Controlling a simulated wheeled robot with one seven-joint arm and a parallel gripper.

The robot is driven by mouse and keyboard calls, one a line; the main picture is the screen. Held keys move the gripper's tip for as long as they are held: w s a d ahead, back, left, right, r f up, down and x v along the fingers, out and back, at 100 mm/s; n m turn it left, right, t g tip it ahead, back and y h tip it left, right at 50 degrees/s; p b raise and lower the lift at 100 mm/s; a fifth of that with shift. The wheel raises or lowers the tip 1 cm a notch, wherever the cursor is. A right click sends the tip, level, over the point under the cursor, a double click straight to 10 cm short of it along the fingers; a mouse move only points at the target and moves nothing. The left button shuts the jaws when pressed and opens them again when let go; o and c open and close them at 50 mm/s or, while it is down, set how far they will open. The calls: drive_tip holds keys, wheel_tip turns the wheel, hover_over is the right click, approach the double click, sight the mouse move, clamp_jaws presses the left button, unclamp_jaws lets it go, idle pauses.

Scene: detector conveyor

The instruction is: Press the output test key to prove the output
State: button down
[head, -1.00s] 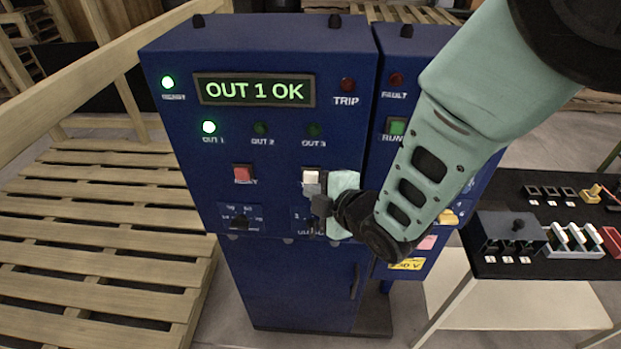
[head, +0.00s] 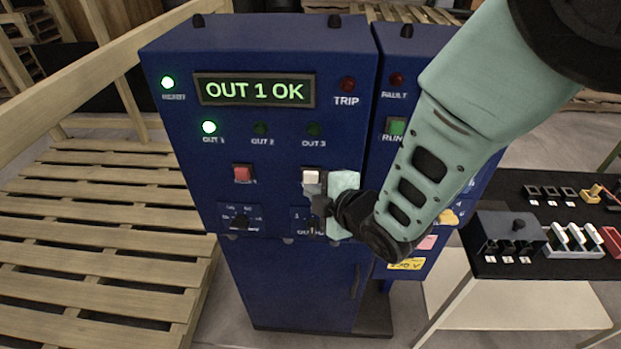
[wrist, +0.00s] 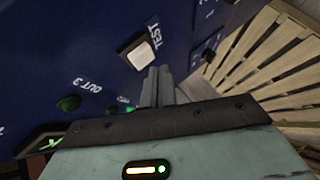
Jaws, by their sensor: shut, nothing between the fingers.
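The OUT 1 lamp (head: 209,127) is lit green; the OUT 2 lamp (head: 261,129) and OUT 3 lamp (head: 313,130) are dark. The white test key (head: 311,176) sits below them; in the wrist view the key (wrist: 140,53) is beside its TEST label. My gripper (head: 317,191) is shut and empty, just below the key in the head view. In the wrist view its fingertips (wrist: 158,72) are close beside the key; I cannot tell whether they touch it.
A red key (head: 243,174) is left of the test key. A selector knob (head: 240,221) is below it, and an output selector (head: 312,226) is partly hidden by my gripper. The READY lamp (head: 167,82) is lit; TRIP (head: 347,84) is dark. A black-topped table (head: 540,200) stands right.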

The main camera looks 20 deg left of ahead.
drive_tip(key=shift+w, duration=0.1)
drive_tip(key=shift+w+a+b, duration=0.1)
drive_tip(key=shift+w+b, duration=0.2)
drive_tip(key=shift+w+a, duration=0.15)
drive_tip(key=shift+w, duration=0.35)
idle(1.0)
drive_tip(key=shift+s+b, duration=0.1)
drive_tip(key=shift+b, duration=0.2)
drive_tip(key=shift+s+d, duration=0.25)
drive_tip(key=shift+s, duration=0.55)
drive_tip(key=shift+b, duration=0.3)
drive_tip(key=shift+s+d+b, duration=0.2)
drive_tip(key=shift+s, duration=0.6)
drive_tip(key=shift+s+d+b, duration=0.2)
drive_tip(key=shift+s+b, duration=0.05)
drive_tip(key=shift+s, duration=0.6)
drive_tip(key=shift+s+d+b, duration=0.2)
drive_tip(key=shift+s, duration=0.6)
